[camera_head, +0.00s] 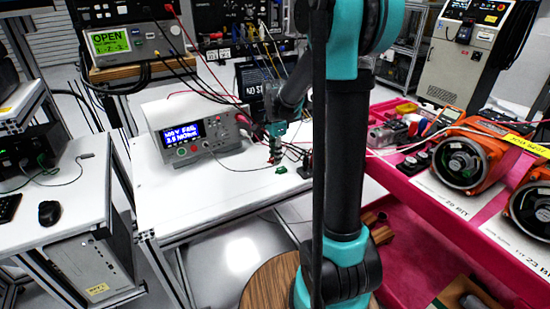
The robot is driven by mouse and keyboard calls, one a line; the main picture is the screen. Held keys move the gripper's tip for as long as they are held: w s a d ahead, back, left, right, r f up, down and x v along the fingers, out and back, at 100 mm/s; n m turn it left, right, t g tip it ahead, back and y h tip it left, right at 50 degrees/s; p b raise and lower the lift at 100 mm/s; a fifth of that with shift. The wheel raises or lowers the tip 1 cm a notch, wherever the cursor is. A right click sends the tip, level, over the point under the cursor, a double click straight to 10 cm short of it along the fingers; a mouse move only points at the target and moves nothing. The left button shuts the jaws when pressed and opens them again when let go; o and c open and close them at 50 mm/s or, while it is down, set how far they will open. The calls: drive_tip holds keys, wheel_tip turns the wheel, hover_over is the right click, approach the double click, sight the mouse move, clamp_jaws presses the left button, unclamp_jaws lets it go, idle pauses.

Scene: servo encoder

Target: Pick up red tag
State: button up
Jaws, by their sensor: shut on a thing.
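My gripper (275,152) is low over the white bench, right of the grey bench meter with the blue display. It is small in this view and partly mixed with cables behind it.
The white bench (190,205) has free room at its front left. The bench meter (197,133) stands close left of my gripper, with red and black cables around it. A small green piece (282,170) lies nearby. A pink cart (425,200) with orange motors (470,160) is at right.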

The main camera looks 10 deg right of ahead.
wheel_tip(320, 180, up, 20)
drive_tip(key=shift+f, duration=0.2)
